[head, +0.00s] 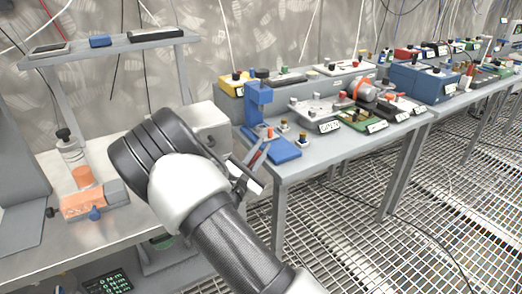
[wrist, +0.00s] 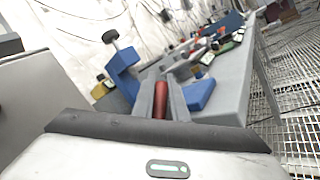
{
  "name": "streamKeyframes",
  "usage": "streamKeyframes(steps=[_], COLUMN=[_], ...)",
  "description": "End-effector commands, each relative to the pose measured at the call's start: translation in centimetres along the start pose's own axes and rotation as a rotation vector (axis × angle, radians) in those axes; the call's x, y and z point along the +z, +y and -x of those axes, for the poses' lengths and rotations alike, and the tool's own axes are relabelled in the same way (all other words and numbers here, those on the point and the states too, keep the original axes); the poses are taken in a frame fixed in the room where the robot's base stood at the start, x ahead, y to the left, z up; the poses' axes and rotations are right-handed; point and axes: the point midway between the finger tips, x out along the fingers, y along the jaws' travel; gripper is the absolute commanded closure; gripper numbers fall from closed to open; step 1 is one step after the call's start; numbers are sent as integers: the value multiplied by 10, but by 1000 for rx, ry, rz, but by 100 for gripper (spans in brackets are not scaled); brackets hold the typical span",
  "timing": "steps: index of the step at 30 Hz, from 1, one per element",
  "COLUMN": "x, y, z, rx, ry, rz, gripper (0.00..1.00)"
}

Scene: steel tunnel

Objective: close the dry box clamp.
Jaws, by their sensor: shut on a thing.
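A blue bench fixture with a red lever, which looks like the clamp, stands at the near left corner of the grey bench. Its blue base (head: 284,151) lies flat beside a blue C-shaped upright (head: 257,101) with a dark knob. My gripper (head: 252,172) is at the front of this fixture. In the wrist view, the red lever (wrist: 160,100) lies between the two grey fingers of my gripper (wrist: 158,90), which is shut on it. The lever is tilted in the head view. Its lower end and pivot are partly hidden by my gripper.
A steel table (head: 125,215) at left carries an orange block (head: 83,204) with a knobbed fitting. The grey bench (head: 310,172) holds several devices, including a green board (head: 359,121) and a blue box (head: 420,82).

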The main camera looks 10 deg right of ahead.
Motion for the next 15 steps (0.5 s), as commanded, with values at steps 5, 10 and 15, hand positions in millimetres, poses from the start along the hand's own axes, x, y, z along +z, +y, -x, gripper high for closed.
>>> streamKeyframes(steps=[5,10,15], x=[-1,-1,0], y=[0,0,0], z=[1,1,0], rx=[-1,-1,-1], ry=[3,2,2], rz=[1,0,0], gripper=[100,69,69])
